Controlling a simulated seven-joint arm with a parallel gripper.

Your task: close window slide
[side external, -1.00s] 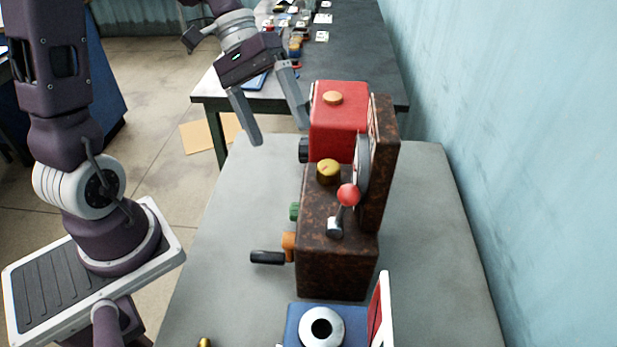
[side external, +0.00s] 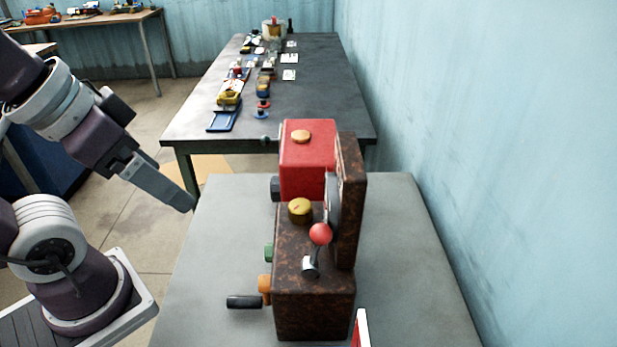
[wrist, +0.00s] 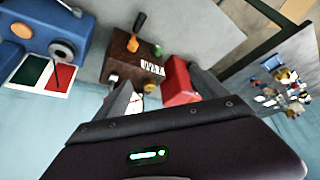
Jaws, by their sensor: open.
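A rust-brown machine (side external: 315,275) stands on the near grey table, with an upright brown panel (side external: 351,200) on its right. It carries a yellow knob (side external: 300,210), a red-balled lever (side external: 320,234), and an orange fitting with a black handle (side external: 244,302). The brown machine also shows in the wrist view (wrist: 125,68), with a white lettered patch on it. I cannot make out which part is the window slide. My gripper (side external: 188,205) is left of the machine, apart from it. It is open and empty; its two fingers (wrist: 160,92) point toward the machine in the wrist view.
A red box (side external: 308,165) stands behind the brown machine. A blue device (wrist: 62,42) with a green-and-red panel (wrist: 42,76) stands beside it in the wrist view. A dark back table (side external: 320,75) holds many small items. A blue wall closes the right side.

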